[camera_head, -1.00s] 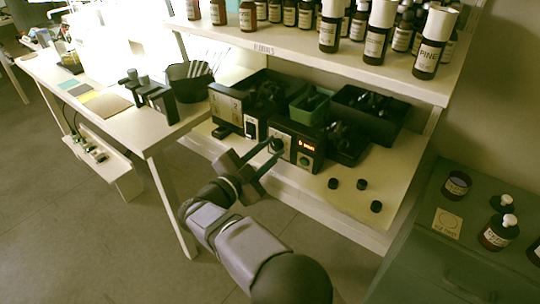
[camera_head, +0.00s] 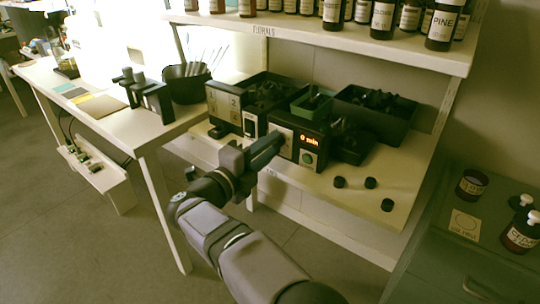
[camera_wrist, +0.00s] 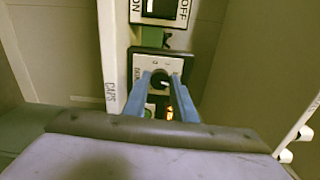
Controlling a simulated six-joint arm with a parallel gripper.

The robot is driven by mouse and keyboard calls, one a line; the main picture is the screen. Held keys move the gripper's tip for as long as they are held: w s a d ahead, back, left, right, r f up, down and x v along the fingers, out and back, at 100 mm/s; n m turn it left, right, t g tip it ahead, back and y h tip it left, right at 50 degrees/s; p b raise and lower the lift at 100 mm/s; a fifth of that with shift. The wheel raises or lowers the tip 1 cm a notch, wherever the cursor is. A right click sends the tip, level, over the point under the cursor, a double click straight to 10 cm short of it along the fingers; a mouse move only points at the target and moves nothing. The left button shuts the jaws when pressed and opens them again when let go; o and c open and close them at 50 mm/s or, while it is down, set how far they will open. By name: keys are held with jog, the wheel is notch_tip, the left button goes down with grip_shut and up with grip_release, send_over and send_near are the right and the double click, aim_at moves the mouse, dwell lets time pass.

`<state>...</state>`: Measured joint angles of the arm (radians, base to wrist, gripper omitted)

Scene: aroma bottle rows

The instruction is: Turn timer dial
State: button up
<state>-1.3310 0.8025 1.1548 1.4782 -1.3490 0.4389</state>
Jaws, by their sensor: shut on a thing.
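The timer box (camera_head: 312,147) stands on the lower shelf, with a lit orange display reading "0 min" and a green button (camera_head: 307,158) below it. Its dark round dial (camera_wrist: 160,79) shows in the wrist view on a pale plate. My gripper (camera_head: 276,142) reaches the front of the box in the head view and hides the dial there. In the wrist view, the blue fingers of my gripper (camera_wrist: 160,82) are shut on the dial, one on each side. The dial's exact pointing is too small to tell.
An ON/OFF switch (camera_wrist: 160,9) is beside the dial plate. Dark bins (camera_head: 375,112) and a green bin (camera_head: 312,103) crowd the shelf behind. Several black caps (camera_head: 370,183) lie on the shelf at right. Bottles (camera_head: 383,18) line the upper shelf.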

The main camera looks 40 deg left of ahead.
jog(key=shift+f+m+b, duration=0.1)
jog(key=shift+m+b, duration=0.4)
jog(key=shift+m, duration=0.2)
jog(key=o, duration=1)
jog(key=shift+o, duration=0.2)
jog(key=s+p, duration=0.1)
jog(key=s, duration=0.6)
jog(key=shift+s, duration=0.15)
